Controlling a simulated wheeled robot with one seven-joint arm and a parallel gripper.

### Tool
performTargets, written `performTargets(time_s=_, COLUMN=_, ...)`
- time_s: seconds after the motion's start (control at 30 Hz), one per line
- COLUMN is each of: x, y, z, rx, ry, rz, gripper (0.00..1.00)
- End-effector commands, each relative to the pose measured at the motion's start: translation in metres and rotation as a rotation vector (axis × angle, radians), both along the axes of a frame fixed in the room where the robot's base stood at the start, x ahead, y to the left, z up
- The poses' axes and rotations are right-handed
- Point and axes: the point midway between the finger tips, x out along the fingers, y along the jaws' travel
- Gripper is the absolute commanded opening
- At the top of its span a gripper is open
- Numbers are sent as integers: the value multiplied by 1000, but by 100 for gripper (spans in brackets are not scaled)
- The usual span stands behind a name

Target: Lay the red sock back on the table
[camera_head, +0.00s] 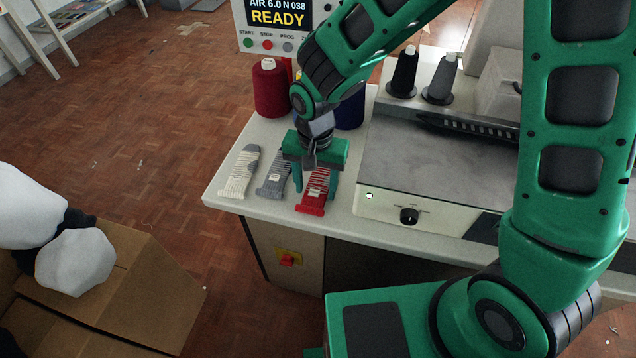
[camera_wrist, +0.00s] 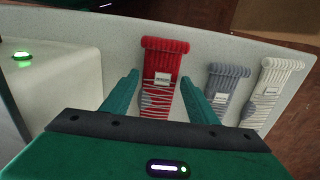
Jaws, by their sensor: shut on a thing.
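The red sock (camera_head: 313,196) has grey stripes, a white label and a ribbed red cuff. It is at the table's front edge in the head view, and its cuff (camera_wrist: 165,52) points away from my gripper in the wrist view. My gripper (camera_wrist: 159,78) is shut on the red sock, with one green finger on each side of it. In the head view my gripper (camera_head: 314,180) points down over the sock and hides its far end. The sock is low over or on the pale table (camera_head: 228,200); I cannot tell whether it touches.
A grey sock (camera_head: 273,180) and a white sock (camera_head: 240,175) lie to the left on the table. A machine with a grey top (camera_head: 440,160) stands close on the right. Thread cones, including a red one (camera_head: 270,90), stand behind. An open cardboard box (camera_head: 120,290) is at lower left.

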Motion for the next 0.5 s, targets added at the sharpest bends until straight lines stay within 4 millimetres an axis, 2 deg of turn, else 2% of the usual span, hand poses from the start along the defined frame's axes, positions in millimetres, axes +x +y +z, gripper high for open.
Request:
performTargets(time_s=0.33, x=0, y=0, z=-3, rx=1, ry=-1, rz=0, gripper=29)
performTargets(time_s=0.37, x=0, y=0, z=-3, rx=1, ry=-1, rz=0, gripper=58)
performTargets(time_s=0.4, x=0, y=0, z=-2, rx=1, ry=-1, rz=0, gripper=68)
performTargets(time_s=0.43, x=0, y=0, z=-2, rx=1, ry=-1, rz=0, gripper=72)
performTargets(time_s=0.5, x=0, y=0, z=-2, rx=1, ry=-1, rz=0, gripper=72)
